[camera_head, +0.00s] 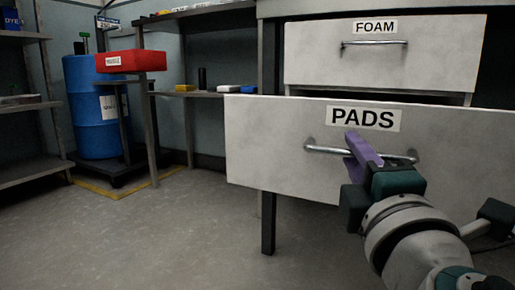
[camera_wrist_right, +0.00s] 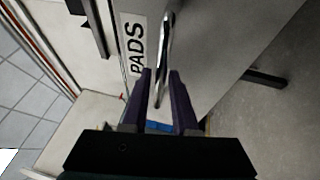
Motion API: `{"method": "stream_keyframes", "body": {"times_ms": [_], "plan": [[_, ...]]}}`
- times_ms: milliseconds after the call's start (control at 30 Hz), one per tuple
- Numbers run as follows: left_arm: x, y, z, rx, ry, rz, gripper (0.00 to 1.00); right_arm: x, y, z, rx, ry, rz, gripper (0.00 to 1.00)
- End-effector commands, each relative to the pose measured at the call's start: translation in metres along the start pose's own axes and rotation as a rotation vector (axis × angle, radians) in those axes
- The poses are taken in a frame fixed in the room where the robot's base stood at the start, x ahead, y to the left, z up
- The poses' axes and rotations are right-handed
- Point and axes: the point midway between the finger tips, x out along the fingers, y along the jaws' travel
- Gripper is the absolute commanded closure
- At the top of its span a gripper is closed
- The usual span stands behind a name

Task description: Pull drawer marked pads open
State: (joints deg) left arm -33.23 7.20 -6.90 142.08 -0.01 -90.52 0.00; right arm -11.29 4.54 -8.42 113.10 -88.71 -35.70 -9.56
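The drawer marked PADS (camera_head: 270,150) has a pale front that stands well forward of the FOAM drawer above it, so it is pulled out. Its metal bar handle (camera_head: 325,149) sits below the PADS label (camera_head: 366,118). My right gripper (camera_head: 362,150), with purple fingers, is at the middle of this handle. In the right wrist view the handle (camera_wrist_right: 166,45) runs between the two fingers (camera_wrist_right: 160,80), which stand apart with a gap around the bar. The PADS label (camera_wrist_right: 134,45) shows beside them. My left gripper is in neither view.
The FOAM drawer (camera_head: 385,65) above is shut. At left are a blue drum (camera_head: 88,100), a red box (camera_head: 130,61) on a stand, and shelves (camera_head: 22,105). A dark table leg (camera_head: 268,222) stands below the drawer. The floor (camera_head: 165,235) at front left is clear.

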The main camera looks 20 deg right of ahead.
Motion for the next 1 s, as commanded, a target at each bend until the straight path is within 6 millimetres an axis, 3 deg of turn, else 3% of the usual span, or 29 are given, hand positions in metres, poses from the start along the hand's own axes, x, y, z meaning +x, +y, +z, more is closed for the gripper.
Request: {"method": "stream_keyframes", "body": {"times_ms": [300, 500, 1000], "plan": [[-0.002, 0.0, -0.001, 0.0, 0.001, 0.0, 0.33, -0.062, -0.001, 0.0, -0.001, 0.002, -0.007, 0.73], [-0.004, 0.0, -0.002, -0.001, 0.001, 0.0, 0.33, -0.087, 0.0, 0.0, 0.001, 0.001, -0.004, 0.73], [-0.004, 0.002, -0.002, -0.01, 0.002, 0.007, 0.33, -0.092, 0.0, 0.0, 0.002, 0.0, -0.001, 0.73]]}}
